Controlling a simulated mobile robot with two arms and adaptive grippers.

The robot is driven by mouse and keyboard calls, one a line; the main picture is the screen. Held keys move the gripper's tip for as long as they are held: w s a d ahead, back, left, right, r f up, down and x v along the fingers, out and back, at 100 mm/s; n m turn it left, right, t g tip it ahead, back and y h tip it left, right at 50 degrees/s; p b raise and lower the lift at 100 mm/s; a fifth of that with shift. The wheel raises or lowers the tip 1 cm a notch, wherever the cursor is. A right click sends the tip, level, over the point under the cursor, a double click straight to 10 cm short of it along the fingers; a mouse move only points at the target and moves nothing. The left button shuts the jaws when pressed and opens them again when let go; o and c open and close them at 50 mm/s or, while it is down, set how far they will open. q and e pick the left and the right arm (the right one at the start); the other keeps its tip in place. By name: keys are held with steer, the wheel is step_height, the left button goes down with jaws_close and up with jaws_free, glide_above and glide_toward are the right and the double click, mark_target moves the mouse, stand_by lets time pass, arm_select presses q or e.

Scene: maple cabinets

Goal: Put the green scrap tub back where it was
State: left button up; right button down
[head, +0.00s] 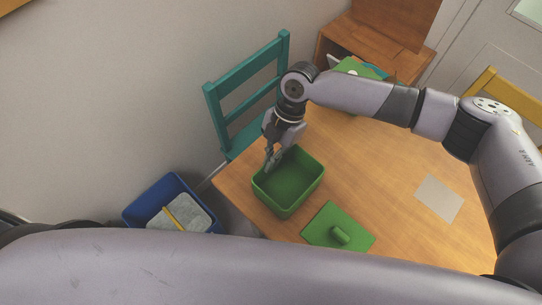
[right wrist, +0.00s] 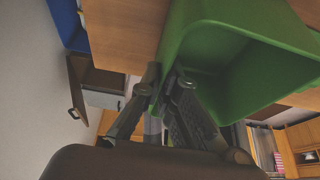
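The green scrap tub (head: 297,202) is open and empty, at the left part of the wooden table near its edge. I cannot tell whether it rests on the table or is just above it. Its green lid (head: 350,241) with a knob lies flat beside it. My right gripper (head: 270,162) is at the tub's far left rim, pointing down. In the right wrist view, one finger is inside the tub (right wrist: 265,75) and one outside, closed on its wall. My left gripper is not in view.
A blue bin (head: 133,214) with grey and yellow contents stands on the floor at left. A teal chair (head: 243,75) is behind the table (head: 385,165). A pale sheet (head: 439,198) lies at right. Green items (head: 357,67) lie at the back.

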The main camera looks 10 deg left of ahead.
steer(key=c, duration=1.8)
jaws_free()
steer(key=b+v, duration=0.2)
steer(key=v, duration=1)
